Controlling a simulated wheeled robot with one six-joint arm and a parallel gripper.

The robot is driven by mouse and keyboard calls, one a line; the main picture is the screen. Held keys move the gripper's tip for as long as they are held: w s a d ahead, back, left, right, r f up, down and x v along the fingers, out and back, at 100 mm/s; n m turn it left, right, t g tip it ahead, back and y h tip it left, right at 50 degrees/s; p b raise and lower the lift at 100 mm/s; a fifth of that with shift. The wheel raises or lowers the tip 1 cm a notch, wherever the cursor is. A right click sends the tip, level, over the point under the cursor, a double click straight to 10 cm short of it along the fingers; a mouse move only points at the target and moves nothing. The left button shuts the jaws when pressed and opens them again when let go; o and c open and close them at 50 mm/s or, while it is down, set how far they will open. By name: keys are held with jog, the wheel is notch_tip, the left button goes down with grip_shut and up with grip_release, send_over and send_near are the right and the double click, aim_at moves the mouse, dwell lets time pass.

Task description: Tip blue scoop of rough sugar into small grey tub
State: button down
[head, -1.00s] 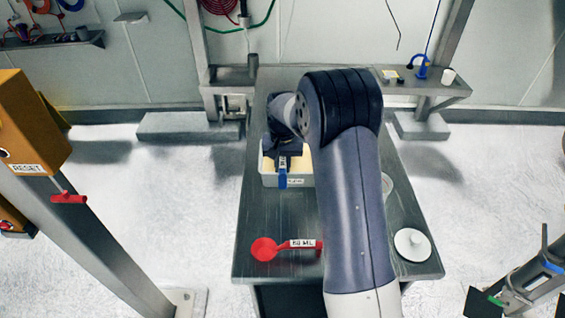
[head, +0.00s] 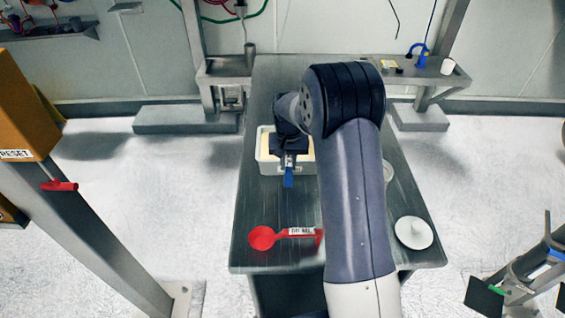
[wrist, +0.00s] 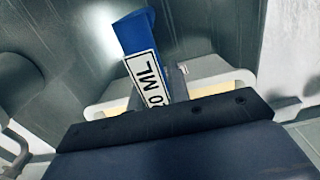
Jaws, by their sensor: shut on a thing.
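My gripper (head: 290,150) is shut on the blue scoop, over a pale box-shaped tub (head: 266,167) with pale yellow contents. The blue handle (head: 288,178) sticks out toward the near side, over the tub's front wall. In the wrist view the handle (wrist: 134,32) shows a white label ending in "0 ML", above the dark gripper edge (wrist: 165,120). The scoop's bowl and any sugar in it are hidden. A pale round rim (head: 389,172) shows right of my arm, mostly covered; I cannot tell whether it is the small grey tub.
A red scoop (head: 262,238) with a labelled handle lies on the near left of the dark table (head: 255,205). A white round lid with a knob (head: 413,232) lies at the near right corner. An orange box on a post (head: 28,105) stands left of the table.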

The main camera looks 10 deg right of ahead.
jog(key=shift+s+d, duration=0.15)
jog(key=shift+d, duration=0.8)
jog(key=shift+s+d, duration=0.15)
jog(key=shift+d, duration=0.75)
jog(key=shift+w+a, duration=0.15)
jog(key=shift+a, duration=0.85)
jog(key=shift+w+a, duration=0.15)
jog(key=shift+a, duration=0.85)
jog(key=shift+a+r, duration=0.15)
jog(key=shift+r, duration=0.1)
jog(key=shift+r+p, duration=2.45)
jog(key=shift+r, duration=1.1)
jog(key=y+b, duration=0.1)
jog(key=d+y+b, duration=0.1)
jog(key=shift+d+f+y, duration=0.1)
jog(key=shift+f+y, duration=0.15)
jog(key=shift+y, duration=0.05)
jog(key=shift+s+d+f+t+y+b, duration=0.1)
jog(key=shift+d+t+y+b, duration=0.15)
jog(key=shift+y+b, duration=0.55)
jog(key=shift+d+t+y+b, duration=0.1)
jog(key=shift+t+y+b, duration=0.15)
jog(key=shift+y+b, duration=0.5)
jog(key=shift+r+p, duration=0.2)
jog(key=shift+p, duration=0.1)
